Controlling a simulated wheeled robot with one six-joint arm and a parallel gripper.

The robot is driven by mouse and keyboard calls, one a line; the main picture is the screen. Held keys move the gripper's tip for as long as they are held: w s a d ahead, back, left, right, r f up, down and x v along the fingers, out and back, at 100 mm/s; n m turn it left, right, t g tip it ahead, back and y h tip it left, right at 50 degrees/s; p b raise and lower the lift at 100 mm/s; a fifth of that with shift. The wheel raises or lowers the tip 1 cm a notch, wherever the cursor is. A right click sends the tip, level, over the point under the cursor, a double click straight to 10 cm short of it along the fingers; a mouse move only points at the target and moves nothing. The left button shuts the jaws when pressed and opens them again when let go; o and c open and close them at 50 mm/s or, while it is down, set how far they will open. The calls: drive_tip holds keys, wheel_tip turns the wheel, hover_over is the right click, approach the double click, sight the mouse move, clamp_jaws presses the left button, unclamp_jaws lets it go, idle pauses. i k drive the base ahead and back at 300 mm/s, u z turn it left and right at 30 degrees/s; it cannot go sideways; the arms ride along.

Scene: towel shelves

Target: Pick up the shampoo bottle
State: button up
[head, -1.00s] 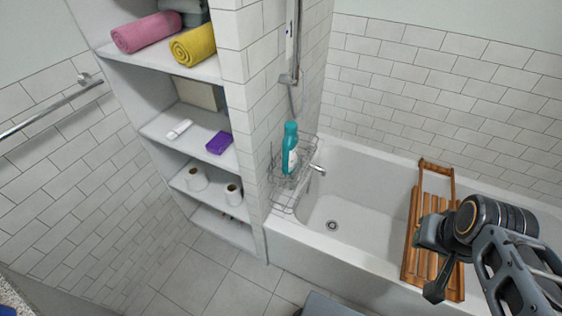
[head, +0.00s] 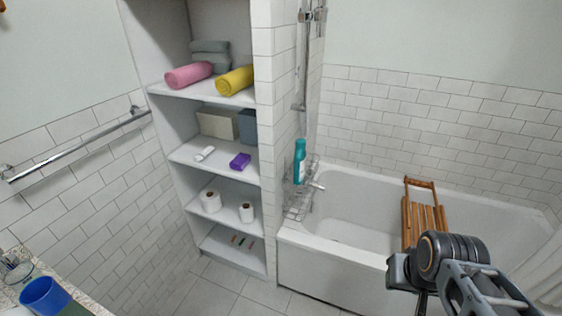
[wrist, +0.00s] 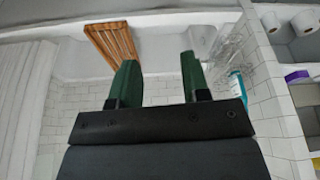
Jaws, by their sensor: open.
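The shampoo bottle (head: 299,163) is teal with a white label. It stands upright in a wire rack (head: 298,203) at the corner of the tub, beside the tiled side of the shelf unit. In the wrist view the bottle (wrist: 237,88) shows at the right, partly cut by the wire rack and wall edge. My gripper (wrist: 158,75) has two green fingers spread apart with nothing between them. The bottle lies off to the right of the fingers, apart from them. In the head view my arm is at the lower right and the fingertips are hard to make out.
A wooden bath tray (head: 422,218) lies across the white tub (head: 345,232). The shelf unit (head: 208,158) at left holds towels, boxes and paper rolls. A towel bar (head: 80,145) and a blue cup (head: 46,296) are at far left. The floor before the shelves is clear.

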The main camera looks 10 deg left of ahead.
sight(300, 160)
drive_tip(key=u, duration=0.5)
drive_tip(key=i, duration=0.8)
drive_tip(key=z, duration=0.35)
drive_tip(key=k, duration=1.25)
drive_tip(key=u, duration=0.2)
drive_tip(key=i, duration=0.6)
drive_tip(key=u, duration=0.85)
drive_tip(key=i, duration=0.75)
